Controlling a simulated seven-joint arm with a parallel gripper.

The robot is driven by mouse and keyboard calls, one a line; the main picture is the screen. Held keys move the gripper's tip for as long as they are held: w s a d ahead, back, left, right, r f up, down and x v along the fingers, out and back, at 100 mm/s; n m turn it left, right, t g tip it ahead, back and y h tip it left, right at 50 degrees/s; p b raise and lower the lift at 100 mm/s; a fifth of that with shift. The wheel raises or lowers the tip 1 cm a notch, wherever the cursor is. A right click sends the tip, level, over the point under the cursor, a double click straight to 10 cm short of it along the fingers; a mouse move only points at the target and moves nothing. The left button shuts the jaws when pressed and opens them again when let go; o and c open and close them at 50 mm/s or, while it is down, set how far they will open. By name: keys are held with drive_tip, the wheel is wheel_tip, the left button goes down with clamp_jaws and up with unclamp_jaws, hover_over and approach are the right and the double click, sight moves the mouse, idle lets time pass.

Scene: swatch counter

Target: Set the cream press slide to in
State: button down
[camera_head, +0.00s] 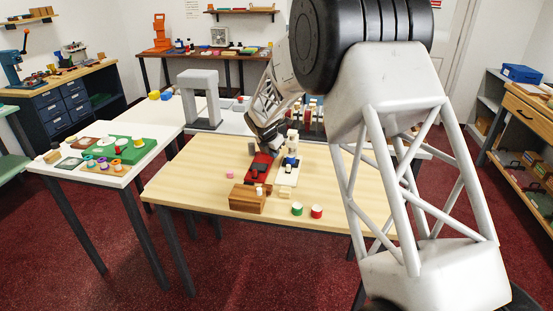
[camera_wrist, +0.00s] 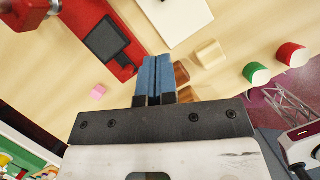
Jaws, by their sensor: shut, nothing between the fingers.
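The cream press (camera_head: 288,172) stands on the light wooden table, right of a red press (camera_head: 262,164). It has a pale flat base with a small dark pad and some blue near its upright. Part of its pale base shows at the top of the wrist view (camera_wrist: 176,18). I cannot tell its slide's position.
A brown wooden box (camera_head: 246,203) is in front of the presses. A green cylinder (camera_head: 297,208), a red cylinder (camera_head: 317,211), a cream block (camera_wrist: 210,53) and a pink block (camera_wrist: 98,92) are nearby. The table's left front is clear.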

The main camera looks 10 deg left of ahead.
drive_tip(key=shift+s+a+r, duration=0.1)
drive_tip(key=shift+s+r, duration=0.1)
drive_tip(key=shift+r, duration=0.25)
drive_tip(key=shift+s+f, duration=0.2)
drive_tip(key=shift+s, duration=0.95)
approach(286, 172)
drive_tip(key=f, duration=0.1)
drive_tip(key=s+f, duration=0.1)
drive_tip(key=f, duration=0.2)
drive_tip(key=shift+s+a+f, duration=0.35)
drive_tip(key=shift+s, duration=0.05)
drive_tip(key=shift+w+d, duration=0.25)
drive_tip(key=shift+w, duration=0.25)
drive_tip(key=shift+w+d, duration=0.25)
drive_tip(key=shift+w, duration=0.2)
drive_tip(key=shift+w+d, duration=0.2)
drive_tip(key=shift+w, duration=0.25)
drive_tip(key=shift+w+d, duration=0.2)
drive_tip(key=shift+w, duration=0.25)
